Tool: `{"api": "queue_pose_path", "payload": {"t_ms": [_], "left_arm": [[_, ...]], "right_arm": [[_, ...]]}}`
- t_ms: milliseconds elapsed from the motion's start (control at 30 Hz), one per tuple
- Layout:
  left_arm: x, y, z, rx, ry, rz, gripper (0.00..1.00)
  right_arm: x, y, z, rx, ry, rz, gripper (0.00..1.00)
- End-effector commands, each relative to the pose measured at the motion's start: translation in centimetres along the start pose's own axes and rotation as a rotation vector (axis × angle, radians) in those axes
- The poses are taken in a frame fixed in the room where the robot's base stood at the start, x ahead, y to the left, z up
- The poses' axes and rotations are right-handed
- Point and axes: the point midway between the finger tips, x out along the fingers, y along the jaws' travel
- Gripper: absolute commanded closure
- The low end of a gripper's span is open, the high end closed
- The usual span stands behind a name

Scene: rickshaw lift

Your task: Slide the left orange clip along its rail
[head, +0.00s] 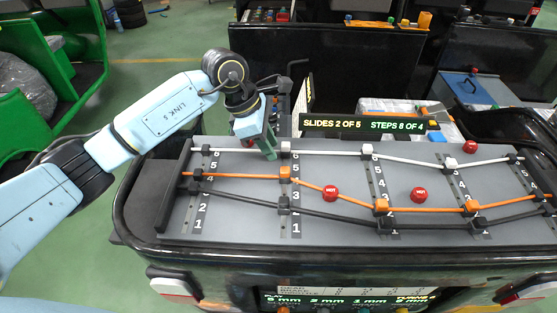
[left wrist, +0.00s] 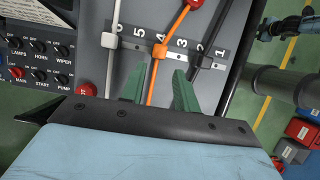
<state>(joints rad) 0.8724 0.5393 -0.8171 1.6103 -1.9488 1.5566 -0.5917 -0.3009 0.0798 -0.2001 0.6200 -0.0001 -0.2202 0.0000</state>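The left orange clip (head: 285,171) sits on the second numbered rail (head: 296,218), where the orange cable (head: 235,175) bends. In the left wrist view the orange clip (left wrist: 160,50) lies just beyond my fingertips, between the white clip (left wrist: 118,30) and the black clip (left wrist: 196,61). My left gripper (head: 269,152) is over the panel, just left of that rail and its white clip. Its green fingers (left wrist: 161,72) are open and apart, with the orange cable running between them. I see no contact with the clip.
Other orange clips (head: 382,206) sit on rails to the right. Red "HOT" knobs (head: 330,193) stand up from the panel. White cable (head: 340,152) and black cable (head: 335,216) run beside the orange one. A sign (head: 375,125) reads "SLIDES 2 OF 5". A switch box (left wrist: 38,55) stands at left.

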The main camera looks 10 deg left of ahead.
Motion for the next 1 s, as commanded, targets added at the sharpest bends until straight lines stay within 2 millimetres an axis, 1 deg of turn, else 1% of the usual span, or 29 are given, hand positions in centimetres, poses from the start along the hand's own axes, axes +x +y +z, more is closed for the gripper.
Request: {"api": "queue_pose_path", "payload": {"t_ms": [33, 133, 233, 333, 500, 867, 1000], "left_arm": [[-1.1, 0.1, -0.1, 0.001, 0.0, 0.006, 0.69], [-2.9, 0.1, -0.1, 0.001, 0.001, 0.004, 0.69], [-4.3, 0.0, 0.0, 0.0, 0.001, 0.002, 0.69], [-5.1, 0.0, -0.1, 0.0, 0.001, 0.002, 0.69], [-5.6, 0.0, 0.0, 0.0, 0.001, -0.001, 0.69], [-5.5, 0.0, 0.0, 0.0, 0.001, -0.001, 0.69], [-5.5, 0.0, 0.0, 0.0, 0.001, -0.001, 0.69]], "right_arm": [[0.3, 0.0, 0.0, 0.0, 0.0, 0.0, 0.64], [0.6, -0.1, 0.1, 0.0, 0.0, -0.001, 0.64], [0.8, -0.1, 0.1, 0.0, 0.0, -0.001, 0.64], [0.9, -0.1, 0.1, 0.0, 0.0, -0.001, 0.64], [0.9, -0.1, 0.1, 0.0, 0.0, -0.001, 0.64], [0.9, -0.1, 0.0, 0.0, 0.001, -0.001, 0.64], [0.9, 0.1, -0.6, 0.001, 0.009, 0.001, 0.64]]}}
